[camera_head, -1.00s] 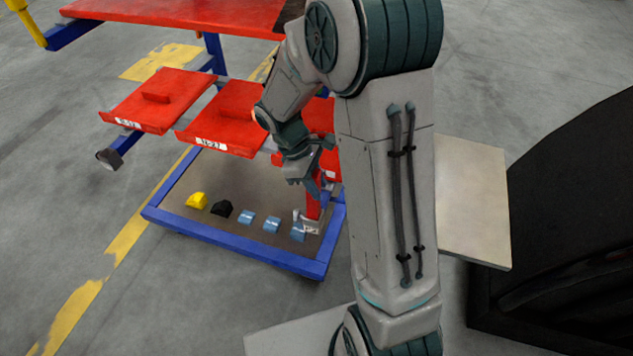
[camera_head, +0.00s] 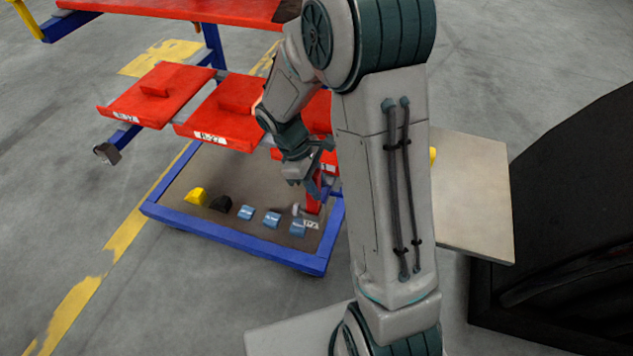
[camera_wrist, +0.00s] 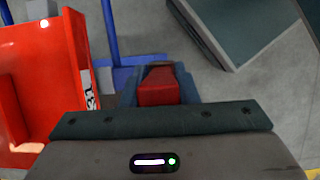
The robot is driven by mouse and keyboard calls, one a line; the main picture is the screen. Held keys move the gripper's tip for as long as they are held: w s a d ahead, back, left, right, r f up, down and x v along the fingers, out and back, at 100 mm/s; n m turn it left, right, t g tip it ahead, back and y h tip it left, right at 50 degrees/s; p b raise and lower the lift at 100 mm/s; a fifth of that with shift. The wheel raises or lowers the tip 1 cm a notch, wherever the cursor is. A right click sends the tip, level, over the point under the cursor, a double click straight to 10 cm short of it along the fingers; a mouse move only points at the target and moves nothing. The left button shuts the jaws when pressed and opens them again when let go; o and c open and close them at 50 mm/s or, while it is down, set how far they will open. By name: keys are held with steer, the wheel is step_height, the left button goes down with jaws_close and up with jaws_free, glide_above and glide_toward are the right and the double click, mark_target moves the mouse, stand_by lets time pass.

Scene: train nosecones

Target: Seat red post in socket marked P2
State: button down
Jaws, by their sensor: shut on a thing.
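The red post (camera_wrist: 158,88) is between the fingers of my gripper (camera_wrist: 158,96) in the wrist view, with its red end showing. In the head view my gripper (camera_head: 312,183) points down over the right end of the cart's lower deck. The red post (camera_head: 312,206) shows below it, just above or at the deck. A small white label (camera_head: 311,225) lies at the foot of the post, too small to read. A grey piece stands just left of the post. No socket marked P2 can be made out, and I cannot tell whether the post touches one.
The lower deck (camera_head: 180,221) has a blue frame and holds yellow (camera_head: 196,196), black (camera_head: 221,204) and several blue blocks (camera_head: 272,219). Red trays (camera_head: 158,97) overhang it. A pale panel (camera_head: 470,200) is right of my arm. Floor is clear at left.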

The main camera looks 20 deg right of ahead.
steer(key=c, duration=1.1)
jaws_free()
steer(key=shift+o, duration=0.2)
steer(key=p+v, duration=0.3)
steer(key=v, duration=1)
steer(key=shift+r, duration=0.4)
